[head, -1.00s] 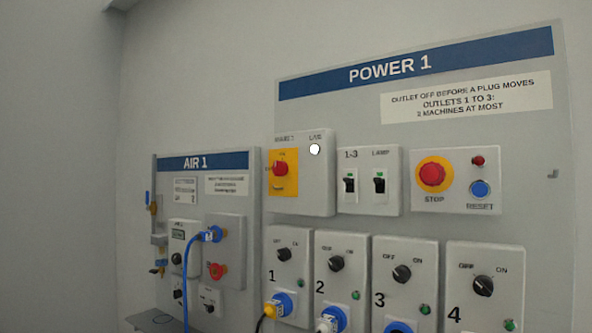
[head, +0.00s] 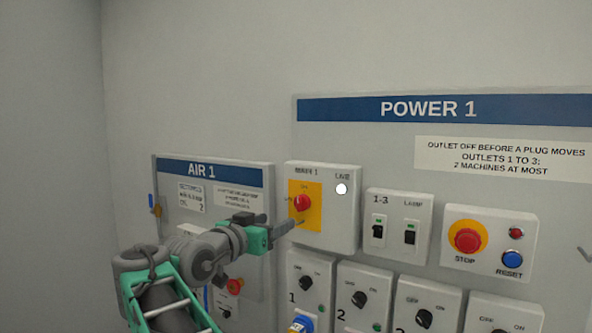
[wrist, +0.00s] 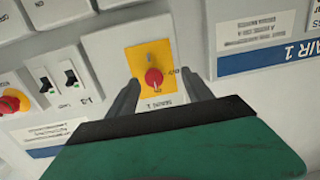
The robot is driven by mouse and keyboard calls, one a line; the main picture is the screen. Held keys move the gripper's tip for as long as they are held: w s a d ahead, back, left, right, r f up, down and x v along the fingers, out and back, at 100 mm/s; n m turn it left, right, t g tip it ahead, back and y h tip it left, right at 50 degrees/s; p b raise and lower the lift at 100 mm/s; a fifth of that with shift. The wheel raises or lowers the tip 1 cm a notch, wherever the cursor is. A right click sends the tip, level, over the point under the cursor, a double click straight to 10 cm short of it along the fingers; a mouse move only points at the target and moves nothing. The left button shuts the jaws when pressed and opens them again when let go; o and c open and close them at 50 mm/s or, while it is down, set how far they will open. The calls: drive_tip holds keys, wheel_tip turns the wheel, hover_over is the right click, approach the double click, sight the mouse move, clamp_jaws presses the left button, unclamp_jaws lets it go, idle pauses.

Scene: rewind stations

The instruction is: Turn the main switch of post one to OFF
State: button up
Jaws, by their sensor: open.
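The main switch (head: 302,203) is a red rotary knob on a yellow plate, on a light grey box labelled MAIN 1 on the POWER 1 panel (head: 380,140). A round white lamp (head: 341,189) marked LIVE is lit beside it. My gripper (head: 285,222) is open and empty, just in front of the box and slightly below and left of the knob in the head view. In the wrist view the red knob (wrist: 154,78) shows between and beyond the two fingers of my gripper (wrist: 160,88). I cannot tell whether they touch anything.
The AIR 1 panel (head: 212,172) stands to the left, partly hidden by my arm. Right of the main switch are two small breakers (head: 394,233) and the red STOP button (head: 467,237). Below are several outlet boxes with black knobs (head: 360,298).

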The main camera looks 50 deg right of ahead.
sight(298, 204)
drive_tip(key=shift+m+g+h, duration=0.4)
drive_tip(key=d, duration=0.2)
drive_tip(key=d+r+p, duration=0.1)
drive_tip(key=d, duration=0.2)
drive_tip(key=d+r, duration=0.1)
drive_tip(key=d, duration=0.2)
drive_tip(key=shift+s+d+r+p, duration=0.2)
drive_tip(key=shift+s+d+p, duration=0.1)
drive_tip(key=shift+p, duration=0.1)
drive_tip(key=shift+a, duration=0.1)
clamp_jaws()
